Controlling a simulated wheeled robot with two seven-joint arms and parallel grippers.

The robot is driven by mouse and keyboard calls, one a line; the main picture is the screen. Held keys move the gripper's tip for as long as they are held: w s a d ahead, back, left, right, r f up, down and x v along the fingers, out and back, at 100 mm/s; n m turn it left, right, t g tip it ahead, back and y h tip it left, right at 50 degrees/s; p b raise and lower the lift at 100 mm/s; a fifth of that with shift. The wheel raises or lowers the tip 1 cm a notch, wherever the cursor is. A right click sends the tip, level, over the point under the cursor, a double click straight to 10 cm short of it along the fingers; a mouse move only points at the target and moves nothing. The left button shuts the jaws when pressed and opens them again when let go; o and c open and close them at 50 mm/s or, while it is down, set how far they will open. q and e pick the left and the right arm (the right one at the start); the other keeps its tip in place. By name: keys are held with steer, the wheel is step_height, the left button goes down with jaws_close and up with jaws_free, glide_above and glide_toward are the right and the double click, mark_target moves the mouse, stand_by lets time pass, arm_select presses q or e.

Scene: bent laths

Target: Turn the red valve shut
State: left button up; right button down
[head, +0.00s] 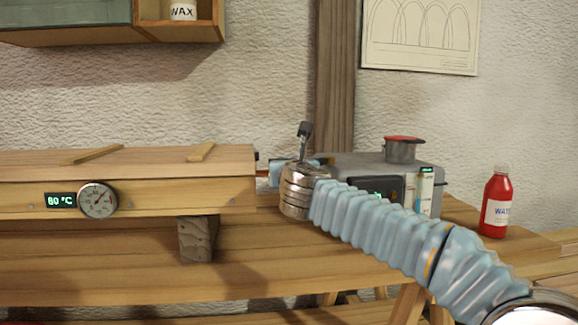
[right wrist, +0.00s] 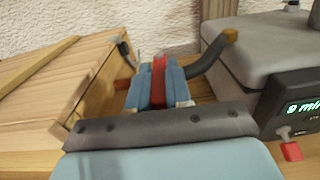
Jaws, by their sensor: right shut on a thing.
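The red valve (right wrist: 158,78) shows as a narrow red strip between the blue fingers of my right gripper (right wrist: 157,88) in the right wrist view. The fingers are closed against it from both sides and cover most of it. It sits between the wooden box and the grey machine. In the head view my right gripper (head: 276,172) is mostly hidden behind my own wrist, at the right end of the wooden box. How far the valve is turned cannot be told. My left gripper is in neither view.
The long wooden box (head: 150,180) carries a dial (head: 98,200) and an 80 °C display. The grey machine (head: 350,163), with a dark hose (right wrist: 212,58) and red switch (right wrist: 291,151), stands close on the right. A pot (head: 402,151) rests on it. A red bottle (head: 497,205) stands farther right.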

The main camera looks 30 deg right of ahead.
steer(key=c, duration=1)
jaws_free()
steer(key=shift+r, duration=0.2)
steer(key=shift+c, duration=0.2)
steer(key=shift+f, duration=0.1)
steer(key=shift+s+a, duration=0.2)
steer(key=shift+s, duration=0.25)
steer(key=b+v, duration=0.1)
steer(key=v, duration=1.2)
